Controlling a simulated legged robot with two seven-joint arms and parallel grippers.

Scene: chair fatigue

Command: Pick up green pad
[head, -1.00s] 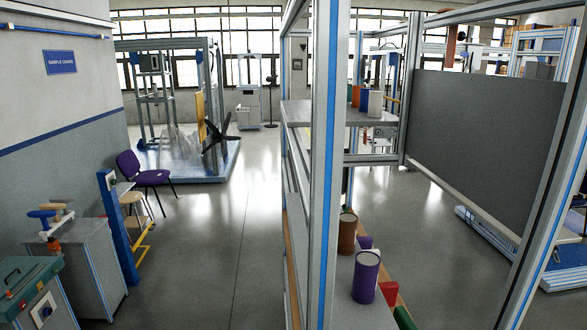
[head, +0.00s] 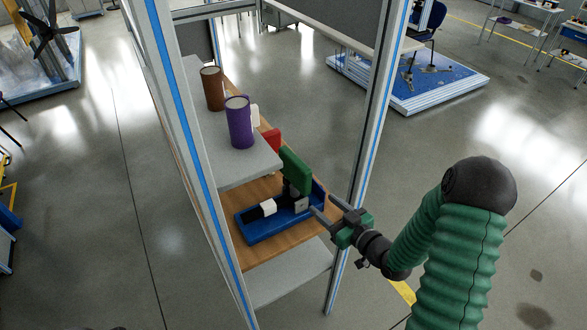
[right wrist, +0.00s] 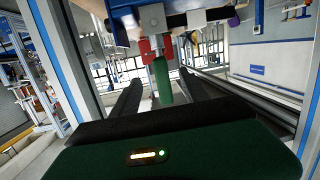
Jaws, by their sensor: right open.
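A green pad (head: 295,172) stands upright at the far right end of a blue tray (head: 262,231) in the head view. It also shows in the right wrist view (right wrist: 163,80), framed by the gap between my right fingers. My right gripper (head: 322,206) is open and reaches in from the right, beside the tray's right end and close to the pad. I cannot tell how far the fingertips are from the pad. No contact is visible. My left gripper is in neither view.
A red block (head: 272,140) stands behind the pad. A grey upper shelf (head: 250,168) holds a purple can (head: 239,122) and a brown can (head: 212,88). Upright frame posts (head: 372,130) flank the wooden shelf (head: 240,193). Open floor lies to the right.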

